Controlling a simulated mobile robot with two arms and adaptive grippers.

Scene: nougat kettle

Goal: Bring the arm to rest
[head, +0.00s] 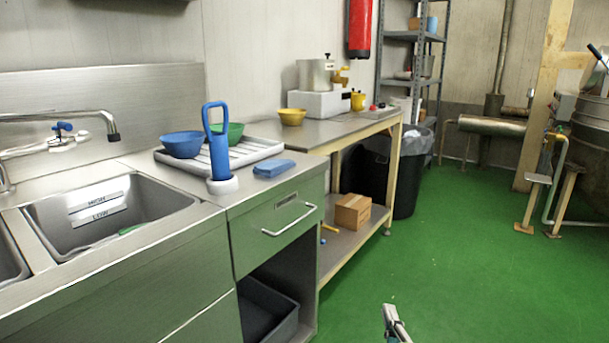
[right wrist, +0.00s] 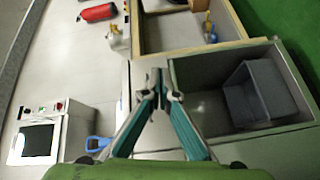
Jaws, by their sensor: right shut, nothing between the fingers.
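My right gripper (head: 396,322) shows at the bottom edge of the head view, right of centre, in front of the green floor and apart from the counter. Only its tip end is in that picture. In the right wrist view, its two teal fingers (right wrist: 158,78) meet at their tips. It is shut and empty, and nothing touches the tips. My left gripper is not in either view.
The steel counter (head: 182,216) with sinks fills the left. A blue-handled tool (head: 219,150) stands upright near its edge by a blue bowl (head: 182,145). Below is a grey crate (head: 268,310), also in the right wrist view (right wrist: 255,95). Green floor (head: 480,260) at right is free.

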